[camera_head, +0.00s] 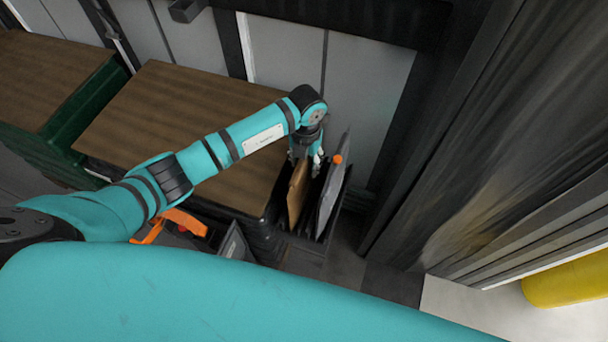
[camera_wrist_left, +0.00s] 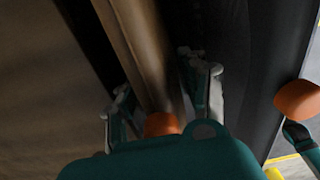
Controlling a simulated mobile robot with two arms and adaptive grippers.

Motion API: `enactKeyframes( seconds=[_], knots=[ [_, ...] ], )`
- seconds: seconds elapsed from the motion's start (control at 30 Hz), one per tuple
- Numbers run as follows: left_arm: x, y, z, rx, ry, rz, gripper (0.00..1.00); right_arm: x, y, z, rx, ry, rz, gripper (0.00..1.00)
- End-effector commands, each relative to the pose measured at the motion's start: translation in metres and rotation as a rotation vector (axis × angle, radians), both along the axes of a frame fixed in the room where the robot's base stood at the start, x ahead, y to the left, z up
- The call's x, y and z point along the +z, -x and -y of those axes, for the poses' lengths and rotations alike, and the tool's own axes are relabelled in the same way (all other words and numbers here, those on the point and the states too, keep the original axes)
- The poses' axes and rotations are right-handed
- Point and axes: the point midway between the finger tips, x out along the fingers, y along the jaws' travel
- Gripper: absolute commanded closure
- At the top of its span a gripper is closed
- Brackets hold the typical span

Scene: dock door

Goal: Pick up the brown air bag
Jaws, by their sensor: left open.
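The brown air bag (camera_head: 297,196) stands upright as a thin flat sheet in a dark holder right of the tabletop stack in the head view. In the left wrist view the brown air bag (camera_wrist_left: 134,38) runs down from the top, with an orange cap near its lower end. My left gripper (camera_head: 307,157) points down at the bag's top edge. In the wrist view the left gripper (camera_wrist_left: 163,100) is open, one finger on each side of the bag; contact cannot be told. My right gripper is not in view.
A grey bag (camera_head: 331,198) with an orange cap (camera_head: 338,159) stands close to the right of the brown one. Wood-topped stacks (camera_head: 170,115) lie left. An orange-handled item (camera_head: 180,221) lies in front. A dark curtain (camera_head: 490,140) and yellow post (camera_head: 568,281) are right.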

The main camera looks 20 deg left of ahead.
Motion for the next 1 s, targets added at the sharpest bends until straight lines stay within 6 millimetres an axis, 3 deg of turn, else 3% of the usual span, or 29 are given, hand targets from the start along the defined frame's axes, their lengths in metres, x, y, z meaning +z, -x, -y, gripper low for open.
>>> enactKeyframes(
  seconds=[0.33, 0.67, 1.0],
  knots=[
    [-0.0087, 0.0001, -0.0001, -0.001, 0.000, 0.000, 0.57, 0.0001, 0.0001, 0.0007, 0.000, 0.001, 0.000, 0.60],
    [-0.0083, 0.0001, -0.0001, -0.001, 0.000, 0.000, 1.00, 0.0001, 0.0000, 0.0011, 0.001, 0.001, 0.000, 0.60],
    [-0.0076, -0.0004, 0.0000, 0.000, 0.000, 0.001, 1.00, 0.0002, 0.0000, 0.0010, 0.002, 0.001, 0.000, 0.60]
  ],
)
